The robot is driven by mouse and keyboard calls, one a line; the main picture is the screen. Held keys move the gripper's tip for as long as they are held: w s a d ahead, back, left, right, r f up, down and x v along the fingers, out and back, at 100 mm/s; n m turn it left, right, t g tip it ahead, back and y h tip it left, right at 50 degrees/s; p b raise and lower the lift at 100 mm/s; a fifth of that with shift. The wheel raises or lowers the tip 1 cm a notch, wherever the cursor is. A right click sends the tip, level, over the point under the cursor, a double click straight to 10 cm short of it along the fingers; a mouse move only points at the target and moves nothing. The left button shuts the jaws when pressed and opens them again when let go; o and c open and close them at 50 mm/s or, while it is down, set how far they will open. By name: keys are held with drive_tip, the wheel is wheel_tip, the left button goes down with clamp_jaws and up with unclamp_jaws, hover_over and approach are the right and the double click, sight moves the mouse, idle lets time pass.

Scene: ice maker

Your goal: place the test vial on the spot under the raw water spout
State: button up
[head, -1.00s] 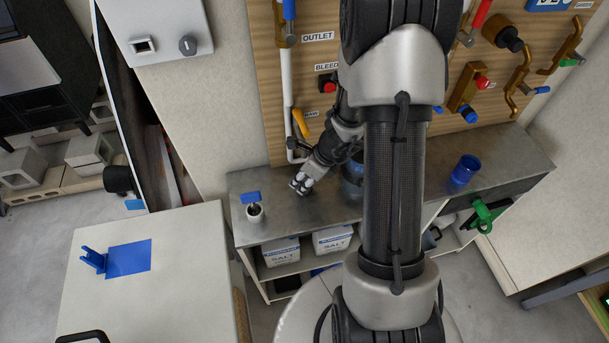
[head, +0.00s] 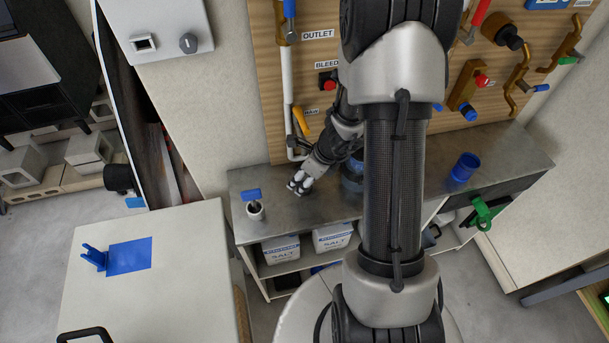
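A small white vial-like cup with a blue T-shaped top (head: 253,196) stands upright at the left end of the metal counter; I take it to be the test vial, though it is small. My gripper (head: 299,187) is just right of it, low over the counter, with a visible gap between them. Its pale fingertips are too small to show whether they are open or shut. A yellow-handled valve (head: 300,122) with a partly hidden label is on the wooden board above my gripper. The spot under the raw water spout cannot be made out; my arm hides part of the counter.
The metal counter (head: 285,222) has an empty blue cup (head: 464,167) at right and a blue container (head: 352,178) partly behind my arm. Salt boxes (head: 281,250) sit on the shelf below. A white cabinet (head: 190,290) stands at the front left.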

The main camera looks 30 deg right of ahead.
drive_tip(key=shift+p+v, duration=0.45)
drive_tip(key=shift+v, duration=0.45)
drive_tip(key=s+d, duration=0.2)
drive_tip(key=s, duration=0.1)
drive_tip(key=s+d, duration=0.1)
drive_tip(key=s, duration=0.2)
drive_tip(key=s+d+b, duration=0.1)
drive_tip(key=s+d, duration=0.1)
drive_tip(key=s, duration=0.2)
drive_tip(key=shift+s+d+f, duration=0.1)
drive_tip(key=shift+d+f, duration=0.2)
drive_tip(key=shift+d, duration=0.05)
